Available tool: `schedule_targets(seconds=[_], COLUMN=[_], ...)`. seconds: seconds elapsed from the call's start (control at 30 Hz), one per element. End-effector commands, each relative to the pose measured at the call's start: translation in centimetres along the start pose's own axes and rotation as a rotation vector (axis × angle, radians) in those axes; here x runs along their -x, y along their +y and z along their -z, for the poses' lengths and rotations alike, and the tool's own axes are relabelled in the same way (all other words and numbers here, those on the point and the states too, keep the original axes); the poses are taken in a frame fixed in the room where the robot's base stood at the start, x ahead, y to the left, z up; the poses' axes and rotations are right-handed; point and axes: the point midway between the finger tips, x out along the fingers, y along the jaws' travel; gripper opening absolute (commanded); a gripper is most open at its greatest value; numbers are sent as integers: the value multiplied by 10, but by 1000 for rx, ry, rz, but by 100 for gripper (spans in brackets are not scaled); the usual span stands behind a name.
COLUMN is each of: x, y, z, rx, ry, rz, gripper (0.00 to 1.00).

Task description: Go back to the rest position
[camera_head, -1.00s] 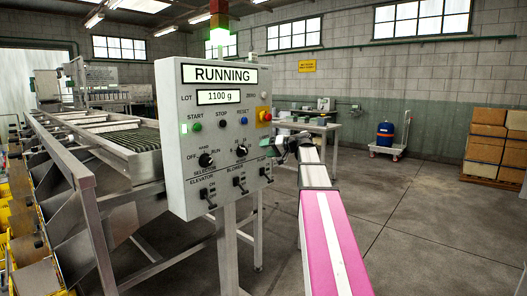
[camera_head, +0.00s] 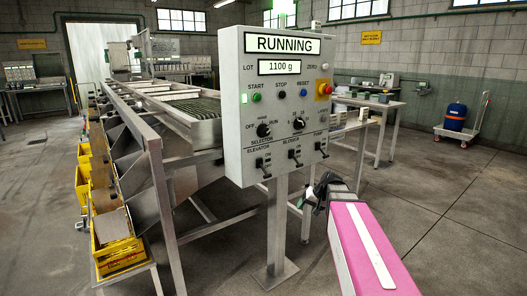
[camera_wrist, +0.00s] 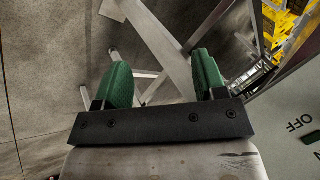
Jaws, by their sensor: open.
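The control panel (camera_head: 290,105) stands on a metal post in the middle of the head view. Its displays read RUNNING and 1100 g, and a green light glows beside START. My gripper (camera_head: 312,192) is at the lower right of the panel, clear of its switches and partly hidden by my pink and white arm. In the wrist view my gripper (camera_wrist: 163,80) shows two green fingers spread apart with nothing between them. A corner of the panel (camera_wrist: 290,130) with the word OFF is at the right of that view.
The roller sizer (camera_head: 185,112) runs back behind the panel on the left, with yellow crates (camera_head: 117,245) along its side. A table (camera_head: 372,104) with small items stands behind right. A blue drum (camera_head: 455,116) on a cart is farther right. Open floor lies at the right.

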Motion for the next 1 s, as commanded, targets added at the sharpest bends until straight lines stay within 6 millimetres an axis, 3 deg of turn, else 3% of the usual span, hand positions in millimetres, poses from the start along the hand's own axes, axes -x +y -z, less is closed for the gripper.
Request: schedule_targets(seconds=[0.03, 0.2, 0.4, 0.6, 1.0], x=[-14, -48, -66, -70, -71], y=[5, 29, 50, 60, 60], z=[-30, -103, -164, -185, -185], rx=[3, 20, 54, 72, 73], ry=[-38, -144, -226, -254, -255], rz=[-50, -232, -400, -469, -471], gripper=[65, 65, 65, 65, 65])
